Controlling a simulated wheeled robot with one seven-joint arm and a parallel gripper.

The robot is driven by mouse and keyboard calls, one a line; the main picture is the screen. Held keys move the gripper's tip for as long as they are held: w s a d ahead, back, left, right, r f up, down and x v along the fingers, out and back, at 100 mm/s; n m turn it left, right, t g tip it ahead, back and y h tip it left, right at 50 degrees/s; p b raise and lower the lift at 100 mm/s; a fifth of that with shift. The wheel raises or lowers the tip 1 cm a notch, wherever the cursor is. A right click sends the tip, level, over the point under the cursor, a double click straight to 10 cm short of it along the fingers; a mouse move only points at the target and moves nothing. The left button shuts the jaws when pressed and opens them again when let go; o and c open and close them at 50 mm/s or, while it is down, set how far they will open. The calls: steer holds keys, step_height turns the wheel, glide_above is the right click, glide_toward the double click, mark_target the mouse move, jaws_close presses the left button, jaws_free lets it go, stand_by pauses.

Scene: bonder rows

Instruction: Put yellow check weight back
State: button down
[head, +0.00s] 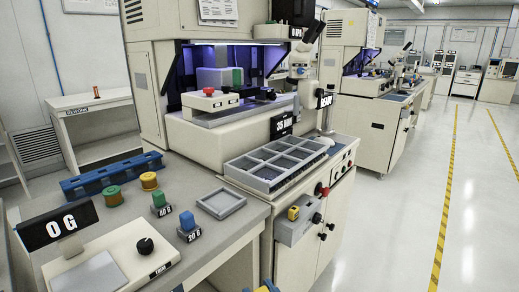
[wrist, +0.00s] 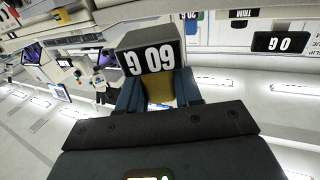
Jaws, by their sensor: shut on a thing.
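In the wrist view, my gripper (wrist: 158,92) has its two blue fingers closed on the yellow part of the yellow check weight (wrist: 159,91). Its grey end, marked 60 G, sticks out beyond the fingertips. The picture is upside down. In the head view, a bit of blue and yellow (head: 264,287) shows at the bottom edge, probably my fingers and the weight, mostly cut off. On the bench (head: 240,222) stand a green check weight (head: 160,203) and a blue check weight (head: 188,228), each with a label. The scale display (head: 58,226) reads 0 G.
The scale's plate (head: 90,275) is bare. A bonder (head: 240,130) with a compartment tray stands beyond; the aisle at right is clear.

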steer(key=s+d+f+m+t+h, duration=0.2)
steer(key=d+f+m+h, duration=0.3)
steer(key=d+f, duration=1.4)
steer(key=d+h, duration=0.2)
steer(key=h, duration=0.1)
steer(key=shift+s, duration=0.4)
steer(key=shift+r, duration=0.1)
